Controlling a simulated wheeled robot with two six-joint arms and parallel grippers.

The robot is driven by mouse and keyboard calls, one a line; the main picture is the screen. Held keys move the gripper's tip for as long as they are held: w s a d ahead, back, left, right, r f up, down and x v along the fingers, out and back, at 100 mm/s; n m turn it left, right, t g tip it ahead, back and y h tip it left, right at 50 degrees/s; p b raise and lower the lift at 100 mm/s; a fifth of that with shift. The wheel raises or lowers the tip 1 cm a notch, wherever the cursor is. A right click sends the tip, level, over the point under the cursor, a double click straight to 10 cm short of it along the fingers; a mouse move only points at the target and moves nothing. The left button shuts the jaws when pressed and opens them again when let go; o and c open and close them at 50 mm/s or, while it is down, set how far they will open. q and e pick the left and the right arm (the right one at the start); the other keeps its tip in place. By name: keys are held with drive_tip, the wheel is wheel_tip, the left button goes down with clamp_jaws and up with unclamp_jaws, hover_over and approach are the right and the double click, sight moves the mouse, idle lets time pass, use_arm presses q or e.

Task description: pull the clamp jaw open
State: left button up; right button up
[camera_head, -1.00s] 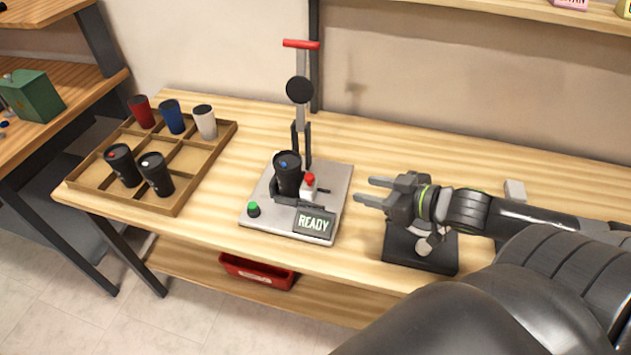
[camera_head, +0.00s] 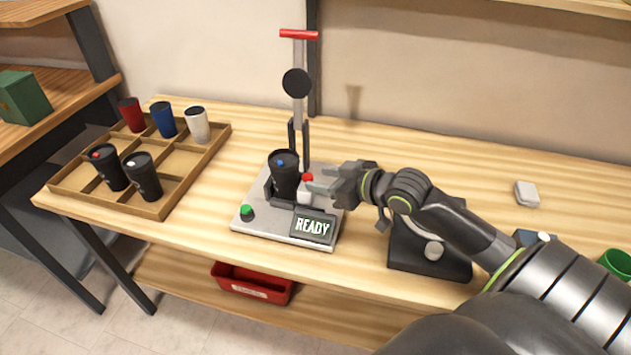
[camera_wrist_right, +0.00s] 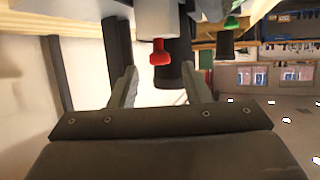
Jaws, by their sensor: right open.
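The marker station is a grey base plate (camera_head: 262,222) with a black cup (camera_head: 284,172) standing in its black holder. The clamp jaw, a pale block with a red knob (camera_head: 307,178), is just right of the cup. My right gripper (camera_head: 320,181) is open and right beside the knob. In the right wrist view the red knob (camera_wrist_right: 160,52) under the pale jaw block (camera_wrist_right: 157,20) lies between the lines of the two spread fingers (camera_wrist_right: 162,88), with the dark cup behind. I cannot tell whether a finger touches it. My left gripper is not in view.
A lever with a red handle (camera_head: 299,34) rises behind the cup. The screen (camera_head: 313,226) reads READY. A wooden tray (camera_head: 150,209) with several cups is on the left. A black stand (camera_head: 425,258) is below my right arm. The table behind my arm is largely clear.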

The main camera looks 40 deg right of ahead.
drive_tip(key=shift+x, duration=1.4)
drive_tip(key=shift+c, duration=0.4)
clamp_jaws()
